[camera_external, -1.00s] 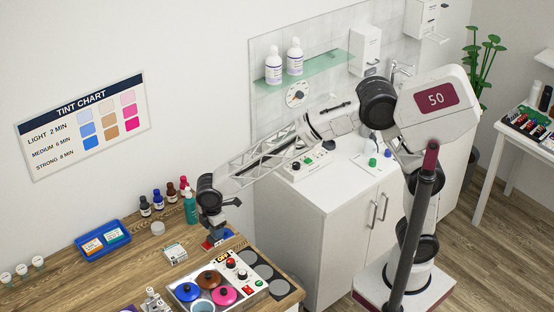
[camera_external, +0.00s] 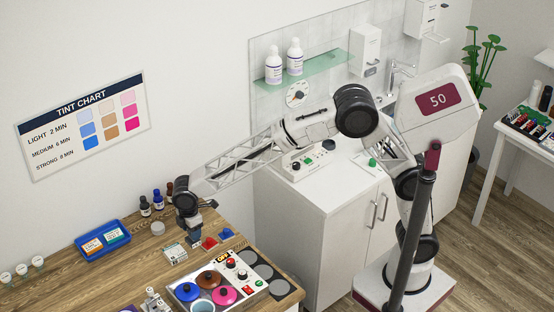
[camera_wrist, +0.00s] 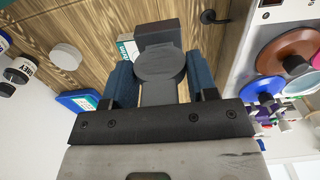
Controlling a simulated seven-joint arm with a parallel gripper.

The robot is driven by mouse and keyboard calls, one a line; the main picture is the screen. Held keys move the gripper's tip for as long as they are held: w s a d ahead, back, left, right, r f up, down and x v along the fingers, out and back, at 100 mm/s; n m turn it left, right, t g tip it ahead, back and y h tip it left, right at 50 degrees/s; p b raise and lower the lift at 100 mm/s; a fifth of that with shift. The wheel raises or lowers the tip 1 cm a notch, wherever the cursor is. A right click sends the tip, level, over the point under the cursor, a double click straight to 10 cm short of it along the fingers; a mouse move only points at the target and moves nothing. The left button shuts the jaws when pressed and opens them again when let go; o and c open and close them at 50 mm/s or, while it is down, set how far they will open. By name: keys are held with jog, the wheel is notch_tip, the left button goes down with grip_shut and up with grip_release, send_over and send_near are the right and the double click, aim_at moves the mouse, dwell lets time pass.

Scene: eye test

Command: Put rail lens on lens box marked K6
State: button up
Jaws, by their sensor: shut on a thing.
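My gripper (camera_external: 195,236) is above the wooden table, close to a small pale box (camera_external: 175,254) that has printing on top. In the wrist view its two blue fingers are shut on a dark grey piece (camera_wrist: 159,64) with a round disc and a square block, apparently the rail lens. A white and teal label (camera_wrist: 127,47) shows partly behind the held piece, probably on the pale box. I cannot read a K6 mark on it. The held piece looks clear of the box, but the gap is hard to judge.
A heater panel with coloured pots (camera_external: 223,294) stands in front. A blue tray (camera_external: 103,254), a round white lid (camera_external: 157,229) and small dark bottles (camera_external: 145,205) are to the left and behind.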

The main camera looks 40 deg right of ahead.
jog(key=w+a, duration=0.5)
jog(key=a, duration=0.1)
jog(key=shift+f, duration=0.35)
jog(key=shift+s+a+f, duration=0.1)
jog(key=shift+f, duration=1.65)
jog(key=shift+f, duration=0.15)
jog(key=o, duration=1)
jog(key=shift+r, duration=6.15)
